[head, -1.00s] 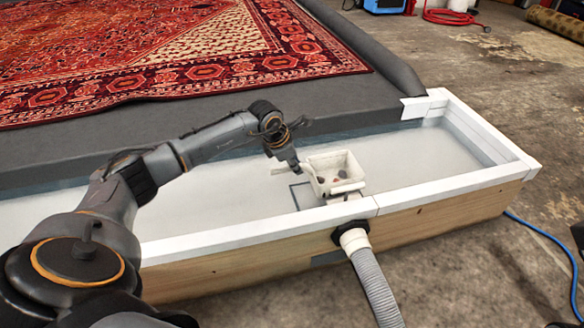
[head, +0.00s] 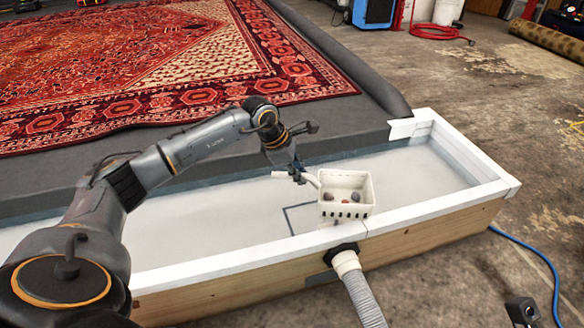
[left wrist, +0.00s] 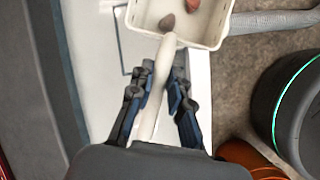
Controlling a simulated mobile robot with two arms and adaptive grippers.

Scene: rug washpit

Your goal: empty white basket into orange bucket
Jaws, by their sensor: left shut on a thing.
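The white basket (head: 345,209) has slots low in its wall and a few brown and reddish lumps (head: 345,196) inside. It is roughly level, over the pit's near side. My left gripper (head: 298,172) is shut on the basket's white handle, at the basket's left. In the left wrist view the handle (left wrist: 155,90) runs between the fingers to the basket (left wrist: 196,40), whose far part is cut off. An orange rounded thing (left wrist: 240,154) shows partly at the lower right there; I cannot tell for sure that it is the orange bucket. My right gripper is not in view.
The white-rimmed wooden wash pit (head: 450,210) lies ahead, with a grey hose (head: 362,295) at its near wall. A red patterned rug (head: 200,70) lies behind. A blue hose (head: 535,255) crosses the concrete floor at right, where there is free room.

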